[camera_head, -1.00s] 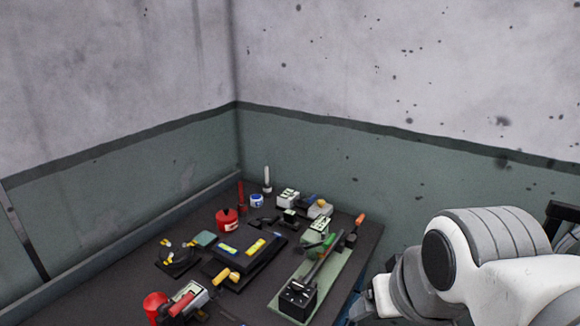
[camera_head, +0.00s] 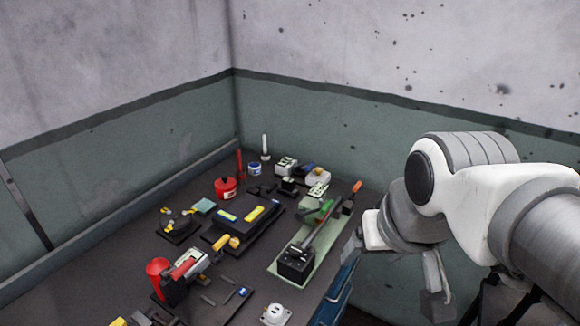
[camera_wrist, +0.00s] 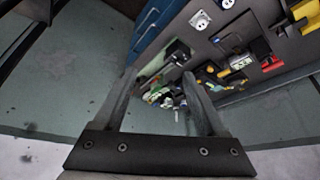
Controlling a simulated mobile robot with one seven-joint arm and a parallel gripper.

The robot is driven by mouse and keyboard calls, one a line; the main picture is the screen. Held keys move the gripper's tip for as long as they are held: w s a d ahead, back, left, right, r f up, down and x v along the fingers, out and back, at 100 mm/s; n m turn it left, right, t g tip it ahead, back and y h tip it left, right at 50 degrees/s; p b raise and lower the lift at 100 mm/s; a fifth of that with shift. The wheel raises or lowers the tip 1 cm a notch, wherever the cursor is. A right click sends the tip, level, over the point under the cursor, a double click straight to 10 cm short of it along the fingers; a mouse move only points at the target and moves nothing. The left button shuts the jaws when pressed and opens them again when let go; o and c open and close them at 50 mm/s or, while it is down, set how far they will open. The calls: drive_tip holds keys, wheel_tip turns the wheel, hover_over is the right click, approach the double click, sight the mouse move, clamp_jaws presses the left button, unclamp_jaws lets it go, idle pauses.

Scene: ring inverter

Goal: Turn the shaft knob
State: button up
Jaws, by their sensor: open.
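A black box (camera_head: 296,262) sits on a pale green plate (camera_head: 276,268) at the table's right side. A long dark shaft (camera_head: 322,226) runs from it toward the back, near a green part (camera_head: 325,210). I cannot tell for sure which piece is the shaft knob. My gripper (camera_wrist: 159,74) is open and empty in the wrist view, with table items far beyond its fingertips. In the head view it hangs at the lower right, off the table's right edge and apart from everything on it.
The dark table (camera_head: 75,282) is crowded. It holds a red pot (camera_head: 226,187), a black block with yellow parts (camera_head: 243,224), a red-handled device (camera_head: 178,275) and a white round socket (camera_head: 276,314). Blue drawers (camera_head: 334,297) are below its right edge. Walls close off the back and left.

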drive_tip(key=w+a+r+m+g+p, duration=0.1)
drive_tip(key=w+r, duration=0.1)
drive_tip(key=w, duration=0.5)
drive_tip(key=m+g+p, duration=0.3)
drive_tip(key=g+p, duration=0.1)
drive_tip(key=p, duration=0.1)
hover_over(296, 250)
wheel_tip(296, 250, down, 11)
wheel_tip(296, 250, down, 17)
drive_tip(key=shift+r+p, duration=0.15)
drive_tip(key=shift+p, duration=0.6)
clamp_jaws()
